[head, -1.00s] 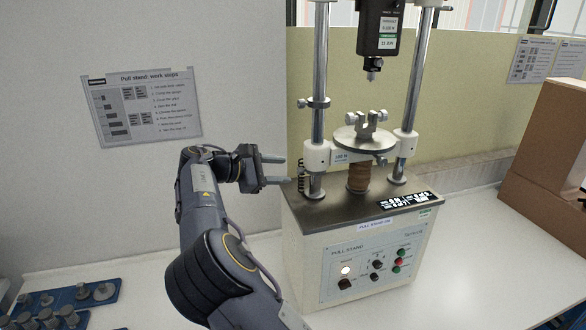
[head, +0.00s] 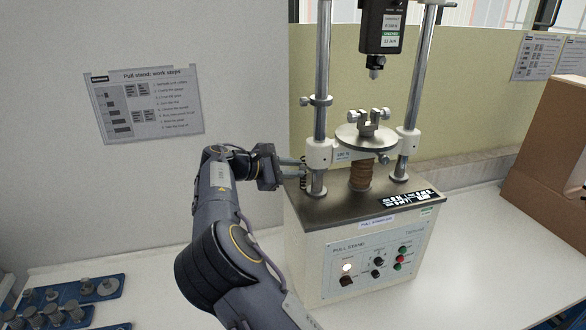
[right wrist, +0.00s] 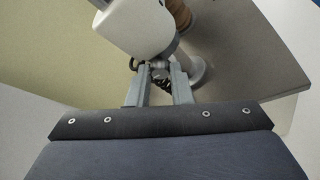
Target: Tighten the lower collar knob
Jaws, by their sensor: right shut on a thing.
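The pull stand (head: 375,225) stands on the bench, with two steel columns. My right gripper (head: 302,170) is at the left column, beside the left end of the white crosshead (head: 319,152). Its fingers are closed around a small metal knob, the lower collar knob (right wrist: 160,70), which shows between the fingertips in the right wrist view. In the head view the fingers hide the knob. A dark coiled cable (head: 303,184) hangs right by the fingertips. The upper collar (head: 318,101) is higher on the same column. My left gripper is not in view.
A round table with a clamp (head: 364,135) sits at the middle of the crosshead. The force gauge (head: 380,25) hangs above it. A blue tray (head: 75,310) with metal parts is at lower left. A cardboard box (head: 550,145) stands at right. Bench in front is clear.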

